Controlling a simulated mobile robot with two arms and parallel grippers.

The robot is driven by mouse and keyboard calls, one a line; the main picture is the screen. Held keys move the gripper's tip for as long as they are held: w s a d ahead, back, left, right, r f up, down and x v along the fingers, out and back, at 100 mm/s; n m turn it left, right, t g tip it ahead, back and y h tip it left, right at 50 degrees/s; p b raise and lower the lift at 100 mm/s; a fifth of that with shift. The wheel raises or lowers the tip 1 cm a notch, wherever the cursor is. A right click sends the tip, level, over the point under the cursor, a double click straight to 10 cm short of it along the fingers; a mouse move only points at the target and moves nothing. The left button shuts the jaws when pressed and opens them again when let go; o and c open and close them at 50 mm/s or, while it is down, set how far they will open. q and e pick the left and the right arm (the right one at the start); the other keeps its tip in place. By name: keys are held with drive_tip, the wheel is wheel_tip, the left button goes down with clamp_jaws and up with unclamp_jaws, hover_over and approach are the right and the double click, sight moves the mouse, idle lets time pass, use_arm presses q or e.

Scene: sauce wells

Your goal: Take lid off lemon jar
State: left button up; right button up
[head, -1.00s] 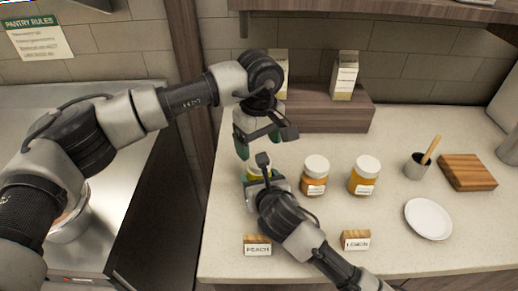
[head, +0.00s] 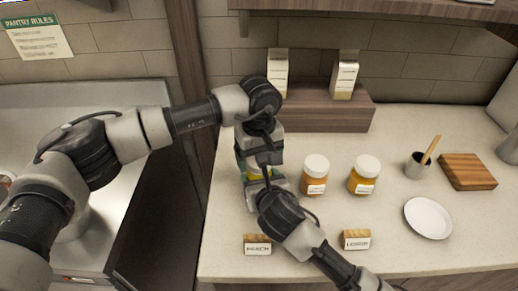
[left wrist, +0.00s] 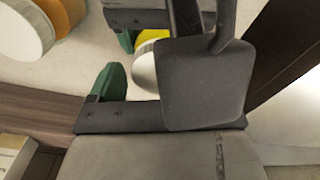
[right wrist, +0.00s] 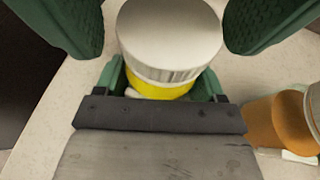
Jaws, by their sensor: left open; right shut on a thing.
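The jar with yellow contents (head: 255,171) stands at the left of the counter, mostly hidden by my grippers in the head view. Its label does not show. In the right wrist view its white lid (right wrist: 170,35) is on, above the yellow body (right wrist: 158,88). My right gripper (head: 262,182) is shut on the jar's body, below the lid. My left gripper (head: 255,158) is open, with its green fingers on either side of the lid and gaps showing in the right wrist view. In the left wrist view the lid (left wrist: 146,72) is partly covered by a dark block.
Two orange jars with white lids (head: 315,178) (head: 363,178) stand to the right. Wooden PEACH (head: 257,250) and LEMON (head: 356,245) signs stand in front. A white plate (head: 428,219), a cup (head: 415,168) and a wooden board (head: 468,172) lie further right. A raised wooden shelf (head: 310,112) is behind.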

use_arm(q)
drive_tip(key=c, duration=1)
drive_tip(key=shift+o, duration=0.2)
drive_tip(key=n, duration=0.3)
drive_tip(key=o, duration=1)
